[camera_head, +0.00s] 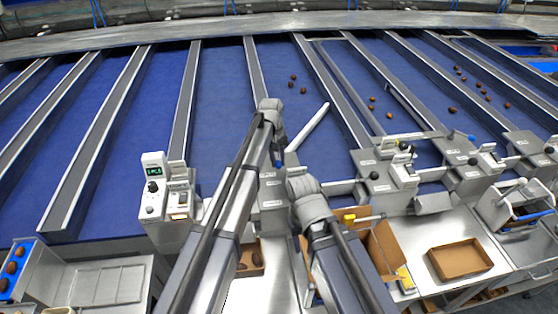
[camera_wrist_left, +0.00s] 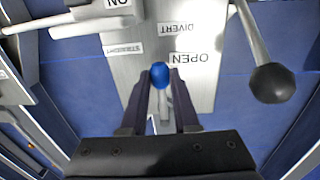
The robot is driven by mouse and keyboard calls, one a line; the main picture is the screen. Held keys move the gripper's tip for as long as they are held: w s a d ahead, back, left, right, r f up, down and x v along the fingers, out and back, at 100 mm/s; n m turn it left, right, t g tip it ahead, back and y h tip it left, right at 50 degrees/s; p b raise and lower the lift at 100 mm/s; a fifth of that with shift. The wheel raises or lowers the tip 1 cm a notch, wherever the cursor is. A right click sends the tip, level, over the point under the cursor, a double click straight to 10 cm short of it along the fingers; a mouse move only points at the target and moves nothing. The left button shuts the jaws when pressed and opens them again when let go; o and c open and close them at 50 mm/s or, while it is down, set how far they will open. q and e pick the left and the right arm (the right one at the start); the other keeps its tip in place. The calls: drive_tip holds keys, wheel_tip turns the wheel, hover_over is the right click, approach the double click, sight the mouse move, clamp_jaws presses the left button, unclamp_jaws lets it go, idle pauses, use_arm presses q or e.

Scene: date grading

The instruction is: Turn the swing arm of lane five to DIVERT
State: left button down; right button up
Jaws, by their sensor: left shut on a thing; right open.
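In the left wrist view my left gripper (camera_wrist_left: 160,103) is shut on the stem of a small lever with a blue knob (camera_wrist_left: 160,73). The knob stands between the two fingers.
A black ball-ended lever (camera_wrist_left: 275,83) stands close right of my left gripper in the wrist view. In the head view a control panel with a green display (camera_head: 154,171) is left of my arms. Dates (camera_head: 303,91) lie on the blue lanes. An open cardboard box (camera_head: 460,260) stands at right.

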idle(0.3)
use_arm(q)
drive_tip(key=c, duration=0.7)
unclamp_jaws()
drive_tip(key=shift+a, duration=0.1)
drive_tip(key=shift+o, duration=0.2)
drive_tip(key=r+p, duration=0.7)
drive_tip(key=p, duration=0.1)
drive_tip(key=shift+a+r, duration=0.3)
drive_tip(key=shift+r, duration=0.1)
use_arm(e)
wheel_tip(320, 180, up, 8)
use_arm(q)
drive_tip(key=shift+s+f, duration=0.1)
use_arm(e)
drive_tip(key=shift+f, duration=0.15)
